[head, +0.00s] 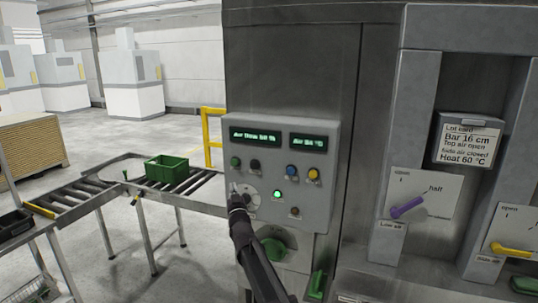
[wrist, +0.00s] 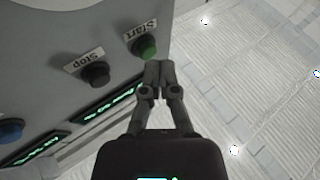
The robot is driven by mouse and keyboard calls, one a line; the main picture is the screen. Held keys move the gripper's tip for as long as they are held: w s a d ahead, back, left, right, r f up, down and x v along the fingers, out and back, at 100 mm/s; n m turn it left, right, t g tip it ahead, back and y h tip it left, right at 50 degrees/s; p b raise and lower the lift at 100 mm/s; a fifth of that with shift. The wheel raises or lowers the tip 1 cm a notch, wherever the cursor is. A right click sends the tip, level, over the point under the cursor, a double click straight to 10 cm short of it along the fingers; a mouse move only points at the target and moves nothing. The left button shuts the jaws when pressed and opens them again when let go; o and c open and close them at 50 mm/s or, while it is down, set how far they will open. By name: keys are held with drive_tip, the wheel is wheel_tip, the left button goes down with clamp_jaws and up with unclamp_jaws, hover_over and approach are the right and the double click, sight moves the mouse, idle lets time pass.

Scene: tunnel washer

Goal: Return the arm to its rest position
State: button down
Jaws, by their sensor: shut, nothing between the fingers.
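My gripper (head: 235,192) is shut and empty in front of the left side of the grey control panel (head: 325,165). My dark arm reaches up to it from the bottom of the head view. In the wrist view the closed fingertips (wrist: 159,66) are close to the green button labelled Start (wrist: 144,46). I cannot tell whether they touch it. The dark button labelled Stop (wrist: 96,73) is left of the fingers. The head view shows the green button (head: 235,162) and the dark button (head: 254,164) above my gripper.
A green rotary handle (head: 273,250) and a green lever (head: 317,284) are below the panel. Purple (head: 408,207) and yellow (head: 511,250) levers are to the right. A roller conveyor (head: 205,182) with a green crate (head: 167,169) stands left.

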drive_tip(key=s+d+f+g+h+b, duration=0.1)
drive_tip(key=s+d+f+g+b, duration=0.1)
drive_tip(key=s+d+f+g, duration=0.5)
drive_tip(key=s+d+f+g+h+b, duration=0.1)
drive_tip(key=d+f+b, duration=0.25)
drive_tip(key=f, duration=0.65)
drive_tip(key=s+d+f+g+h+b, duration=0.1)
drive_tip(key=s+d+f+g+b, duration=0.2)
drive_tip(key=d+f, duration=0.5)
drive_tip(key=s+d+f+m+g+h+b, duration=0.1)
drive_tip(key=s+d+f+g, duration=0.2)
drive_tip(key=s, duration=0.5)
drive_tip(key=s+d+f+m+g+h+b, duration=0.1)
drive_tip(key=s+d+f+g, duration=0.3)
drive_tip(key=s, duration=0.4)
drive_tip(key=s+d+f+m+g+b, duration=0.1)
drive_tip(key=s+d+f+g+b, duration=0.1)
drive_tip(key=s+d+f, duration=0.3)
drive_tip(key=s+f+g, duration=0.1)
drive_tip(key=s+f, duration=0.1)
drive_tip(key=s, duration=0.1)
drive_tip(key=shift+s+d+m+h, duration=0.25)
drive_tip(key=shift+m+h, duration=0.15)
